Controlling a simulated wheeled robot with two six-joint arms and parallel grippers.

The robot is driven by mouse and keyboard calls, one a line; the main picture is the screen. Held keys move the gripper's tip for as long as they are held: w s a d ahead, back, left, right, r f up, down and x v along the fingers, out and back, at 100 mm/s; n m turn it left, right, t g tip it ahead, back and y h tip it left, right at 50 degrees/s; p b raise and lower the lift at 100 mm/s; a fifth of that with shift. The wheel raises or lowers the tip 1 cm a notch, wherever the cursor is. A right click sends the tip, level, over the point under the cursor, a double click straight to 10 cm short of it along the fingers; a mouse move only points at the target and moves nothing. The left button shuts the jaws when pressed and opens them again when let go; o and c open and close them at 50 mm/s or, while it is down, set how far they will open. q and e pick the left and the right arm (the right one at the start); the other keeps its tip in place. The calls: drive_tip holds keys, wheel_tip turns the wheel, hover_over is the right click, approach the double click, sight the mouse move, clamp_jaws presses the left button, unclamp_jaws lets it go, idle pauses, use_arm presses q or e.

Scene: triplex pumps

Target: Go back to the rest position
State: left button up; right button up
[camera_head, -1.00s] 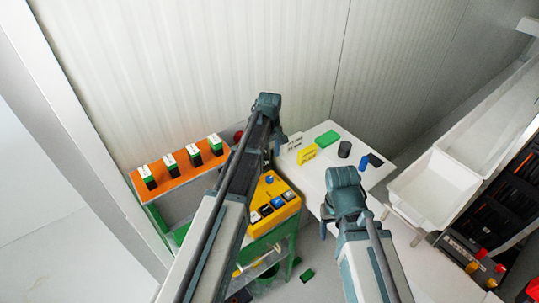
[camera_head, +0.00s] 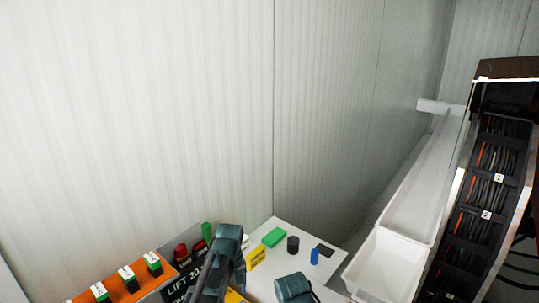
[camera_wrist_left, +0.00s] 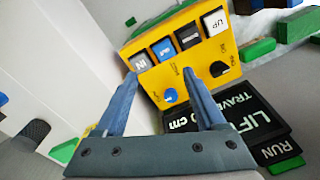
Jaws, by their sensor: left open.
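In the left wrist view my left gripper (camera_wrist_left: 160,74) is open, its two blue-grey fingers apart with nothing between them. Beyond the fingertips is a yellow control box (camera_wrist_left: 190,62) with a row of square buttons, one marked UP and one IN, and knobs below. I cannot tell the exact gap between fingers and box. In the head view my left arm (camera_head: 228,245) comes up from the bottom edge and hides most of the yellow box. A joint of my right arm (camera_head: 294,287) shows at the bottom edge; its gripper does not show.
A white table (camera_head: 330,290) holds a green block (camera_head: 273,237), a dark cylinder (camera_head: 292,245), a blue cylinder (camera_head: 314,256) and a yellow card (camera_head: 255,257). An orange panel (camera_head: 125,288) stands left. White troughs (camera_head: 390,262) and a cable rack (camera_head: 485,200) stand right. A ribbed wall fills the back.

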use_arm(q)
drive_tip(key=s+d+f+m+b, duration=0.3)
drive_tip(key=s+f+m, duration=0.1)
drive_tip(key=s, duration=0.4)
drive_tip(key=s+d+f+m+b, duration=0.3)
drive_tip(key=s+d+f+m, duration=0.1)
drive_tip(key=s, duration=0.5)
drive_tip(key=shift+f+m+y+b, duration=0.4)
drive_tip(key=shift+f+m, duration=0.1)
drive_tip(key=shift+m, duration=0.3)
use_arm(e)
wheel_tip(320, 180, down, 9)
